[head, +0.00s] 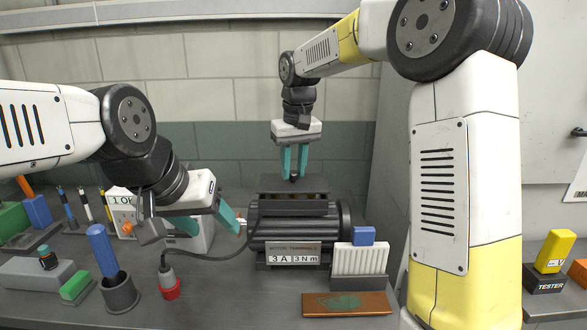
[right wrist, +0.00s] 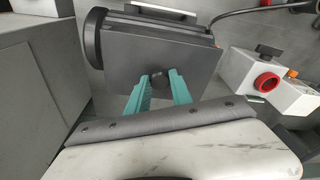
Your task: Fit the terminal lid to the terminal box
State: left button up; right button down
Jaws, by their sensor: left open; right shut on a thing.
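The motor (head: 300,232) stands mid-bench in the head view. The dark terminal lid (head: 293,185) lies level at its top; the terminal box beneath is mostly hidden, and I cannot tell whether the lid is fully seated. My right gripper (head: 294,175) points down over the lid, shut on its small dark knob. In the right wrist view the lid (right wrist: 165,48) is a flat grey plate, its knob (right wrist: 161,82) between the teal fingers (right wrist: 160,88). My left gripper (head: 207,222) is open left of the motor, near a small orange-and-white end piece (head: 241,227).
A grey cable with a red connector (head: 170,286) runs along the motor's left. A blue-handled tool in a dark cup (head: 120,294) stands front left. A white finned block (head: 359,260) and a brown tray (head: 347,304) lie front right. A yellow tester (head: 553,252) is far right.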

jog(key=shift+w, duration=0.25)
jog(key=shift+s+f, duration=0.1)
jog(key=shift+f, duration=0.05)
jog(key=shift+f, duration=0.6)
jog(key=shift+f, duration=0.2)
dwell(0.6)
jog(key=c, duration=1.1)
grip_release()
jog(key=shift+o, duration=0.2)
